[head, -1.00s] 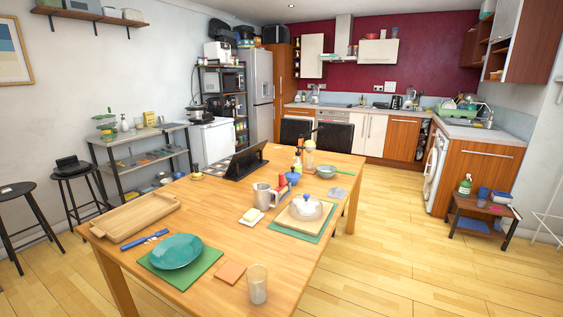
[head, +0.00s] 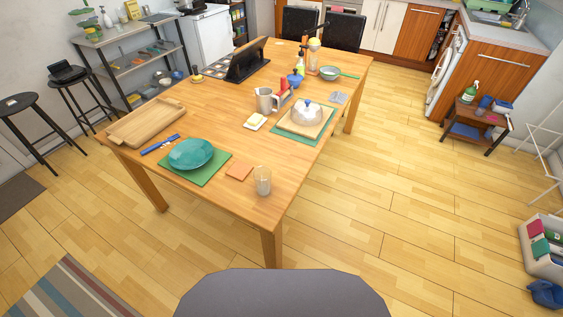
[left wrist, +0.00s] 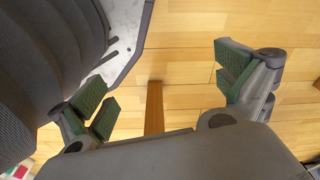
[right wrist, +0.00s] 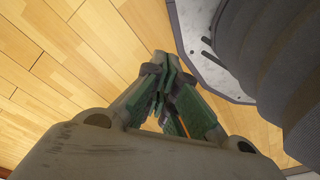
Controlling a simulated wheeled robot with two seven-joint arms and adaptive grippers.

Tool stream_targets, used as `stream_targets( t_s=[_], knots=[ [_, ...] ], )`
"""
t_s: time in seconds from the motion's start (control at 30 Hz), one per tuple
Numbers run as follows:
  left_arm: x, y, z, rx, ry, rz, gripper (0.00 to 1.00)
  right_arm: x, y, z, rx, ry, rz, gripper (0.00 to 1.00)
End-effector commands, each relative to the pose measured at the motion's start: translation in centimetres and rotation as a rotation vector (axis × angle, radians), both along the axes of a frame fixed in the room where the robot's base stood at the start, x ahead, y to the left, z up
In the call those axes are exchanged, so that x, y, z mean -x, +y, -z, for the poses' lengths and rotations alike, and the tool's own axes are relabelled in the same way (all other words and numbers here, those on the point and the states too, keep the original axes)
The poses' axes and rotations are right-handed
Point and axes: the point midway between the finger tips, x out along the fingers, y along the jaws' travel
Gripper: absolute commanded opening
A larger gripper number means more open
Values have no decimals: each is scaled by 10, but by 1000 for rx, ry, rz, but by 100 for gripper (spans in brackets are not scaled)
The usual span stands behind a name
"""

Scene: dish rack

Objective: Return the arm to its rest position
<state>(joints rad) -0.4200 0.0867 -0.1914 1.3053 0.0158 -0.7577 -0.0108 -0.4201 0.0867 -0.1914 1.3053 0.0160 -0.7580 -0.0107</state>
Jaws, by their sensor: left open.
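My left gripper (left wrist: 162,85) shows in the left wrist view with its green-padded fingers wide apart. Nothing is between them, and the wood floor and a table leg (left wrist: 154,108) lie beyond. My right gripper (right wrist: 168,85) shows in the right wrist view with its fingers drawn together. I see no object held in it. Both grippers hang beside my own grey body, above the floor. Neither arm shows in the head view.
A crate (head: 545,262) stands on the right. The floor (head: 400,215) right of the table is clear.

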Motion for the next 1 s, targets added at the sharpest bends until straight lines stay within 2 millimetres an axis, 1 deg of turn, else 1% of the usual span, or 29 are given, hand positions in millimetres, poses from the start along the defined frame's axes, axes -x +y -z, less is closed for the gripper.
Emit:
stream_targets(
  t_s=[0.03,0.57,1.0],
  knots=[
    [5,1,-4,-2,4,0,100,5,-1,-4,2,3,0,0],
    [53,18,-6,-15,10,1,100,53,-18,-6,14,9,-1,0],
    [100,33,-19,-24,16,2,100,100,-33,-19,24,16,-2,0]
  ],
)
